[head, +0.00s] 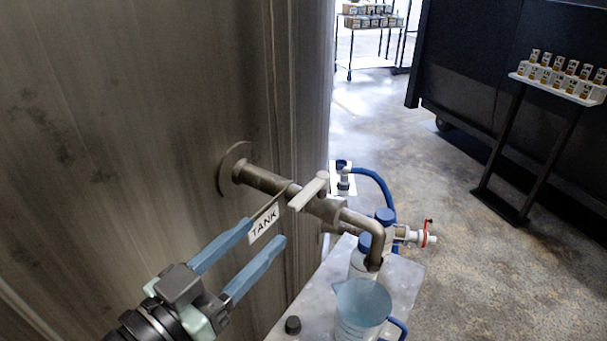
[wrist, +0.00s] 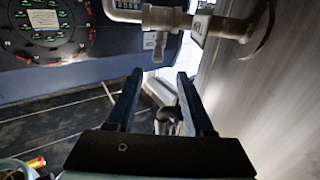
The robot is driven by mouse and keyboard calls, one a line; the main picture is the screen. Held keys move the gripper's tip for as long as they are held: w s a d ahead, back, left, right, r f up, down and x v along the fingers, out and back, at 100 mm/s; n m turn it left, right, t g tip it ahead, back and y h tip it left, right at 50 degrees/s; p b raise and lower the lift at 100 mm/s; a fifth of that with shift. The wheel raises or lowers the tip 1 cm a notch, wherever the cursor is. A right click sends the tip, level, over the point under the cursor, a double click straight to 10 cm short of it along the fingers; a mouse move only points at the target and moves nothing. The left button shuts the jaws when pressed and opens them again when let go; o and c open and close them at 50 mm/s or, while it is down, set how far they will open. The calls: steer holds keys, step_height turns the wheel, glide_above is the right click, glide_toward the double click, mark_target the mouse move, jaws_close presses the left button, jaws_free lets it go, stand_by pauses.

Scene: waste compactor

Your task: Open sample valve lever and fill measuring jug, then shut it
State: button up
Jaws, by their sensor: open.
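The sample valve lever (head: 309,191) is a pale grey handle lying across the metal pipe that comes out of the tank wall. A TANK tag (head: 264,222) hangs by the pipe. The pipe ends in a downturned spout (head: 376,250). The clear measuring jug (head: 361,305) with a blue handle stands on a metal shelf below the spout; its fill level is unclear. My gripper (head: 266,232) is open and empty, with its blue fingers left of and below the lever, apart from it. In the wrist view the open fingers (wrist: 160,75) point towards the valve (wrist: 165,20).
The large metal tank (head: 150,100) fills the left side. White bottles with blue caps (head: 364,243) stand close behind the jug on the shelf (head: 405,283). A blue hose (head: 378,188) runs behind. A rack of sample jars (head: 560,75) stands at right over open floor.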

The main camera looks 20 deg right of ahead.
mark_target(292, 211)
steer(key=p+x, duration=0.8)
steer(key=x, duration=0.2)
steer(key=shift+d+f, duration=0.15)
steer(key=shift+d, duration=0.2)
jaws_close()
stand_by(1.4)
